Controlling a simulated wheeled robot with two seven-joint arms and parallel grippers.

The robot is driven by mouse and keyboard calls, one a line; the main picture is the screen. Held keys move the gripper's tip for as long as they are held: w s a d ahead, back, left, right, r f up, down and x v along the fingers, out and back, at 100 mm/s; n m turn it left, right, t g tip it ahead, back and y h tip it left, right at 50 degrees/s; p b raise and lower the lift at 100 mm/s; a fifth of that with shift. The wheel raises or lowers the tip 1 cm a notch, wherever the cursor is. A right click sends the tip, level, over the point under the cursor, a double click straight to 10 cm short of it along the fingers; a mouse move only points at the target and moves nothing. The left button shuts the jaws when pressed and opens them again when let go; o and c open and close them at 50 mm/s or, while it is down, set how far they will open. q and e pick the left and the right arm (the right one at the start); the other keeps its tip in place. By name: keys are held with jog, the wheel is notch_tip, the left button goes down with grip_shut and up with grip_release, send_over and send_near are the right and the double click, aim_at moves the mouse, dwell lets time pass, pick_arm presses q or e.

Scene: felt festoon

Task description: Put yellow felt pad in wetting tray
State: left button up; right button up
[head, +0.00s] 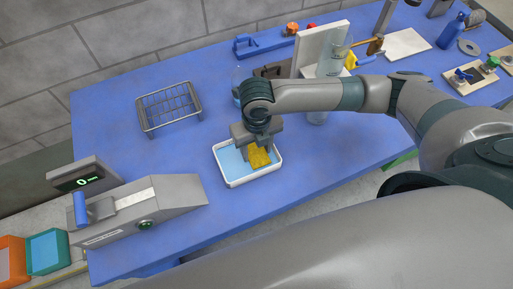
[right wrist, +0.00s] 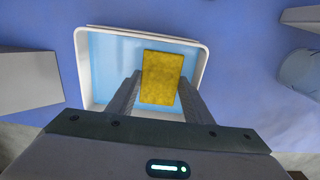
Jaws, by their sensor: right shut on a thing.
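The yellow felt pad (head: 259,157) is between the fingers of my right gripper (head: 257,150), which is shut on it. In the right wrist view the pad (right wrist: 161,78) shows as a yellow rectangle between the two fingers (right wrist: 160,97). The white wetting tray (head: 222,171) with a light blue inside is directly below the pad, and its rim (right wrist: 80,62) surrounds the pad in the right wrist view. I cannot tell whether the pad touches the tray floor. My left gripper is not in view.
A wire rack (head: 168,107) stands at the back left of the blue table (head: 120,130). A grey device with a display (head: 140,205) stands left of the tray. A glass (head: 238,82) stands behind my right gripper. Table between rack and tray is clear.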

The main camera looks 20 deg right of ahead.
aim_at(256, 153)
jog(key=o, duration=0.7)
jog(key=shift+o, duration=0.2)
notch_tip(256, 153, up, 12)
jog(key=b, duration=0.3)
